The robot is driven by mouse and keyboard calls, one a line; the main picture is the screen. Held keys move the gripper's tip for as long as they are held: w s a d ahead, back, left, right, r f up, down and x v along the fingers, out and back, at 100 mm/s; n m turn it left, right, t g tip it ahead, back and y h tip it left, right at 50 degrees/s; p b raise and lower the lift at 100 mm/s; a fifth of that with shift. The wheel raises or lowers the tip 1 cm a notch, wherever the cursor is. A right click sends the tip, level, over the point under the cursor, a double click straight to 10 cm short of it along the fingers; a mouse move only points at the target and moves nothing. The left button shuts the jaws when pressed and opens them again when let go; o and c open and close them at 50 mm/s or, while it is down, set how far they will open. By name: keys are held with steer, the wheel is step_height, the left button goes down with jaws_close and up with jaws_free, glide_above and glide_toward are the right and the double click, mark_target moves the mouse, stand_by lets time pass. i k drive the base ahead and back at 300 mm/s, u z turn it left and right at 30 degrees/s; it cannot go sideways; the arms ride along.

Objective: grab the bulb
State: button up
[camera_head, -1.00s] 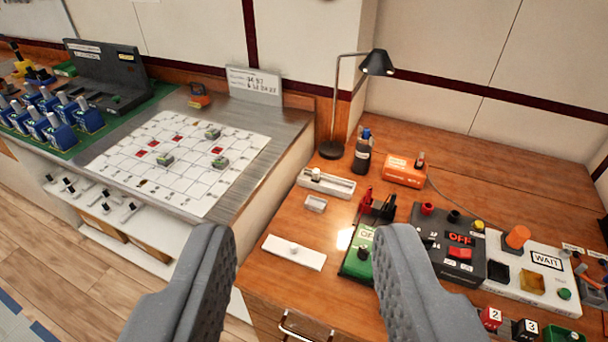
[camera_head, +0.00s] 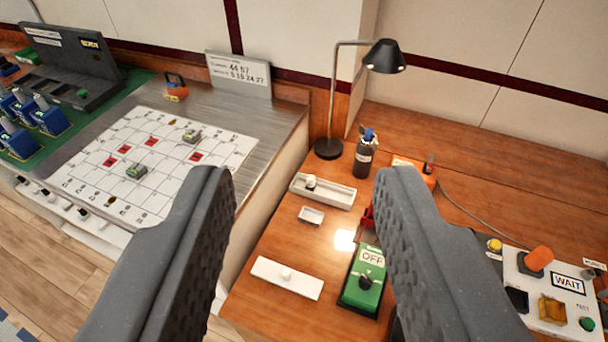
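A small round pale piece (camera_head: 311,181), which may be the bulb, sits in a long white tray (camera_head: 338,196) on the wooden desk. Another small white knob-like piece (camera_head: 286,274) stands on a flat white plate (camera_head: 262,270) nearer to me; I cannot tell for sure which one is the bulb. My gripper (camera_head: 306,180) is open and empty, its two grey fingers wide apart above the desk. In the picture both pieces show between the fingers, with the tray near fingertip height and the plate lower. Neither is touched.
A green OFF box (camera_head: 366,282) stands right of the plate, partly behind my right finger. A small white dish (camera_head: 311,215), a dark bottle (camera_head: 366,155) and a black lamp (camera_head: 384,57) are near the tray. A WAIT panel (camera_head: 548,290) is at right.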

mark_target(310, 185)
steer(key=i, duration=0.2)
steer(key=z, duration=0.05)
steer(key=k, duration=1.3)
steer(key=u, duration=0.45)
steer(key=i, duration=0.55)
steer(key=u, duration=0.55)
steer(key=i, duration=1.75)
steer(key=z, duration=0.85)
